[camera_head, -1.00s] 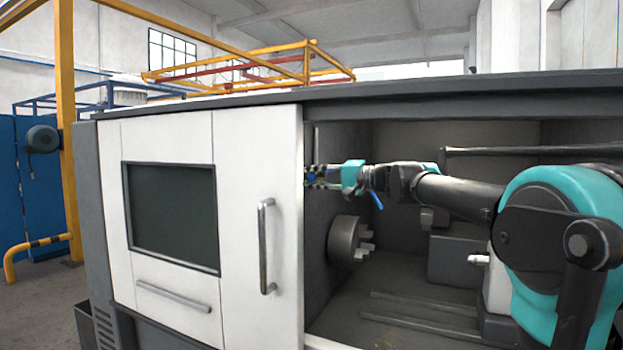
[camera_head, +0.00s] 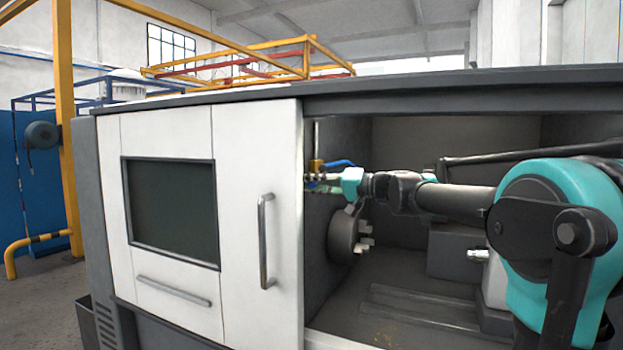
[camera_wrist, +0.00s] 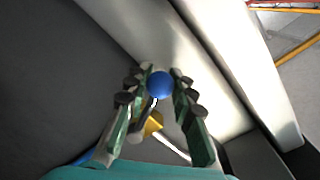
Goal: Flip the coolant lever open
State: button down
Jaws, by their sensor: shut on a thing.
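The coolant lever shows in the wrist view as a round blue end (camera_wrist: 160,86) between my fingertips. A yellow valve part (camera_wrist: 152,123) and a thin metal pipe lie beyond it, partly hidden by the fingers. In the head view, the yellow part (camera_head: 318,165) shows just above my gripper (camera_head: 312,181), beside the inner edge of the white door. My gripper is shut on the blue end, with a finger on each side. The lever's exact angle is hard to tell.
The white door (camera_head: 284,190) with its handle stands close left of my gripper. The grey chuck (camera_head: 343,236) is below it. The machine's roof edge (camera_head: 450,100) is above. The machine's interior is open around my arm.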

aim_at(313, 195)
jog(key=f+n, duration=0.1)
jog(key=w+f+n, duration=0.1)
jog(key=shift+d+n, duration=0.2)
jog(key=shift+n, duration=0.2)
jog(key=w+f+n, duration=0.1)
jog(key=n, duration=0.1)
jog(key=w+d+f+n, duration=0.1)
jog(key=n, duration=0.1)
jog(key=shift+w, duration=0.2)
jog(key=n, duration=0.1)
jog(key=w+n, duration=0.1)
jog(key=w+f+n, duration=0.1)
jog(key=shift+d+n, duration=0.3)
jog(key=shift+n, duration=0.1)
jog(key=shift+w+d+n, duration=0.3)
jog(key=shift+w+n, duration=0.6)
jog(key=shift+n, duration=0.3)
jog(key=shift+w, duration=0.1)
jog(key=c, duration=1.3)
grip_release()
jog(key=shift+o, duration=0.2)
jog(key=shift+d, duration=0.1)
